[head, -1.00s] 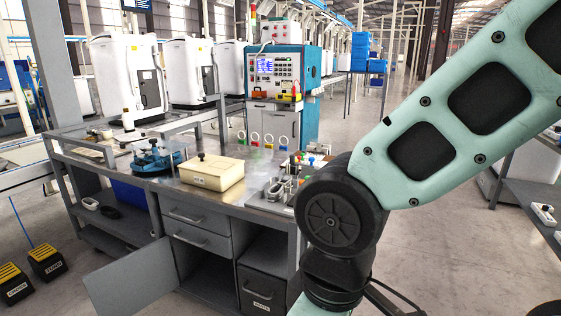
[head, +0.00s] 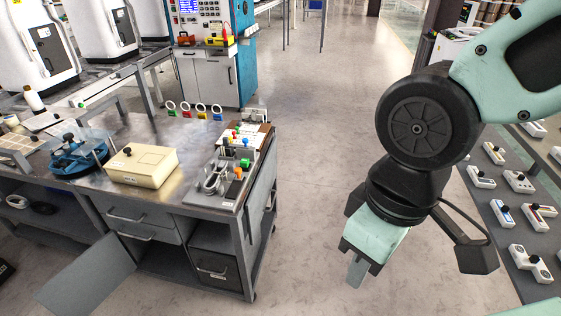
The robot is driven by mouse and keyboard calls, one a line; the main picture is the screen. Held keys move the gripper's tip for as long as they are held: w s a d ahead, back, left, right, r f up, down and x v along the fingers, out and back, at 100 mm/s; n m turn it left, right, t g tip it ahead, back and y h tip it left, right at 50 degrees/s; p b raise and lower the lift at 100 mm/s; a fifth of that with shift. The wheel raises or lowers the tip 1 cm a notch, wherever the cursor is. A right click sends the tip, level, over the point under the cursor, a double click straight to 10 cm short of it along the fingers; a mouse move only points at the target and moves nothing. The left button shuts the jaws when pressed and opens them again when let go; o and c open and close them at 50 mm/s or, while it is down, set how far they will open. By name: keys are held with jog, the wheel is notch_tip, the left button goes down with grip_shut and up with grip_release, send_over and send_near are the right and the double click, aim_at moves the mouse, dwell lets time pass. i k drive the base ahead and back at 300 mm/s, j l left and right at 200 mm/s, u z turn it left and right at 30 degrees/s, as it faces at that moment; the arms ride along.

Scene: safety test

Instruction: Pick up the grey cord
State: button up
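A grey looped item (head: 213,181), which may be the grey cord, lies on the grey tray (head: 222,202) at the right end of the workbench in the head view. It is small, and I cannot tell for sure that it is a cord. My gripper (head: 358,272) hangs over the aisle floor to the right of the workbench, well apart from the tray. Its fingers are seen at a steep angle and partly hidden, so I cannot tell whether it is open or shut. I see nothing held in it.
The workbench (head: 185,215) carries a cream box (head: 142,166), a blue round fixture (head: 75,155) and coloured rings (head: 187,111). Its cabinet door (head: 88,278) stands open at front left. A right-hand table (head: 488,215) holds several white devices. The floor between is clear.

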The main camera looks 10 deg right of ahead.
aim_at(223, 165)
jog(key=i+j+z, duration=0.1)
jog(key=j+z, duration=1.05)
jog(key=k+j+z, duration=0.1)
jog(key=j+z, duration=0.25)
jog(key=k+j, duration=0.1)
jog(key=j, duration=0.25)
jog(key=k+j+z, duration=0.1)
jog(key=j, duration=0.3)
jog(key=k+j, duration=0.1)
jog(key=j, duration=0.25)
jog(key=k+j, duration=0.15)
jog(key=j, duration=0.2)
jog(key=k+j+z, duration=0.1)
jog(key=j, duration=0.25)
jog(key=k+j, duration=0.1)
jog(key=j, duration=0.25)
jog(key=z, duration=0.05)
